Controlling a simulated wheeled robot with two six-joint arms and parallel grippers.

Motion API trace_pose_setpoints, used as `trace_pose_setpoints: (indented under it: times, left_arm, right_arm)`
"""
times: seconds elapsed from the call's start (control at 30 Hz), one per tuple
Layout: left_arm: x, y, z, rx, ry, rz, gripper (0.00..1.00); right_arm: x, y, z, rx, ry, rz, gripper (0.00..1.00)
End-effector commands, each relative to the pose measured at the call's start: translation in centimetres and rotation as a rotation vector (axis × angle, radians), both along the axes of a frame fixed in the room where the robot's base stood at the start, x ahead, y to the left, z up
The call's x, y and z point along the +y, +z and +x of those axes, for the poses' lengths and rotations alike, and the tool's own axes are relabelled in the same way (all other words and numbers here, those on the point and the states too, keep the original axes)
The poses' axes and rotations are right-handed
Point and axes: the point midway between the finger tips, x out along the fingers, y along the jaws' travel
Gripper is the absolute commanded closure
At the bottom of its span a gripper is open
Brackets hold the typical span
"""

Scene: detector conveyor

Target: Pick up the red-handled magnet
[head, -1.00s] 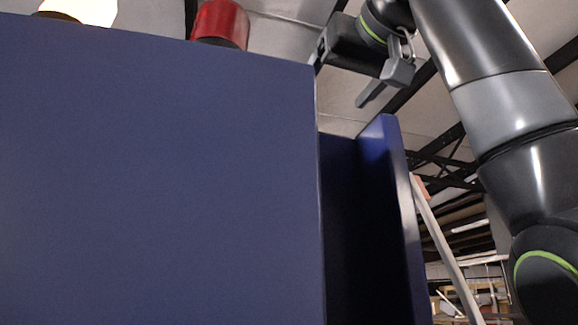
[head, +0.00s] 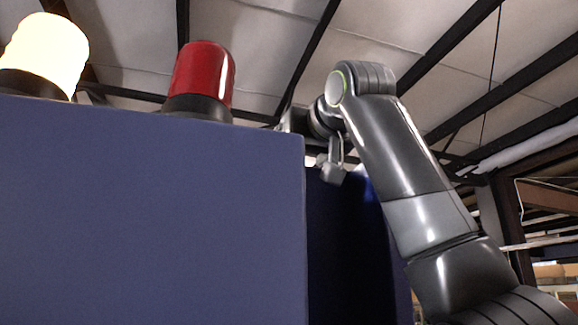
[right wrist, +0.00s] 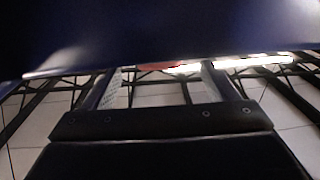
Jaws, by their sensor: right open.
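No red-handled magnet can be made out for certain in either view. My right gripper (head: 328,168) is at the upper right corner of the blue cabinet (head: 150,215) in the head view, partly hidden by its edge. In the right wrist view its two fingers (right wrist: 162,72) are spread apart with a gap between them. A thin strip of red (right wrist: 165,66) shows beyond the fingertips, under a dark blue surface (right wrist: 160,30). I cannot tell whether this red is a handle or a lamp. My left gripper is not in view.
A red lamp (head: 203,75) and a lit yellowish-white lamp (head: 45,52) stand on top of the cabinet. A darker blue panel (head: 345,250) stands right of the cabinet's front. Roof beams and shelving lie behind.

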Motion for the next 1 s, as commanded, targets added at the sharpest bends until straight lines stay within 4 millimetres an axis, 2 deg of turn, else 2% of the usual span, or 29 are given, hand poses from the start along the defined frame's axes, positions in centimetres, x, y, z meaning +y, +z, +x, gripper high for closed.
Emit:
trace_pose_setpoints:
  times: [0.03,0.2,0.57,1.0]
  left_arm:
    - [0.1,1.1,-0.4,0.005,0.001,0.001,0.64]
    - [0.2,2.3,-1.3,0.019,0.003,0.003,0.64]
    - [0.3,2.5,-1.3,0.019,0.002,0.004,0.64]
    - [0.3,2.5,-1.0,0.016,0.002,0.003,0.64]
  right_arm:
    - [0.3,0.4,0.8,0.004,0.001,-0.001,0.20]
    - [0.9,0.2,2.5,0.003,0.000,-0.001,0.20]
    - [1.1,-0.1,3.2,0.001,0.000,0.000,0.20]
    - [1.1,-0.1,3.1,0.002,0.000,-0.001,0.76]
